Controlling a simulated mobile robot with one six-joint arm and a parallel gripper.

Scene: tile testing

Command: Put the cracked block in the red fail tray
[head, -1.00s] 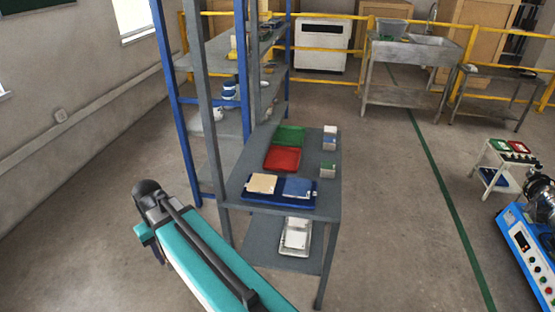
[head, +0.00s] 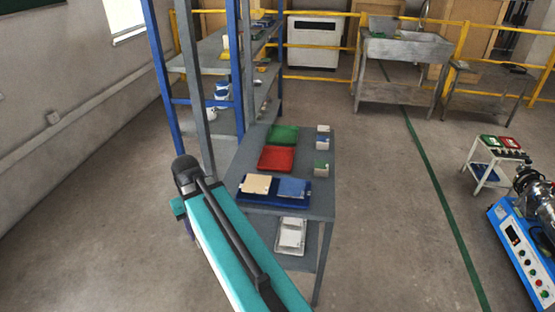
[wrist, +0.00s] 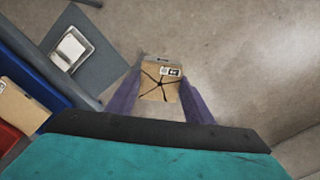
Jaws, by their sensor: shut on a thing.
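In the wrist view, my gripper (wrist: 160,98) is shut on the cracked block (wrist: 160,84), a tan block with black crack lines and a small printed label. The block is between the purple fingers, over the floor and beside the grey table. The red fail tray (head: 277,158) lies on the grey table in the head view, looks empty and is apart from the block. Part of a red tray also shows at the lower left of the wrist view (wrist: 13,148). In the head view my arm hides most of the gripper and the block.
A green tray (head: 283,133) lies behind the red one. A blue tray (head: 258,202) in front holds a tan block (head: 256,184) and a blue block (head: 293,188). Small blocks stand along the table's right edge. Blue and grey shelf posts (head: 193,85) rise at the left.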

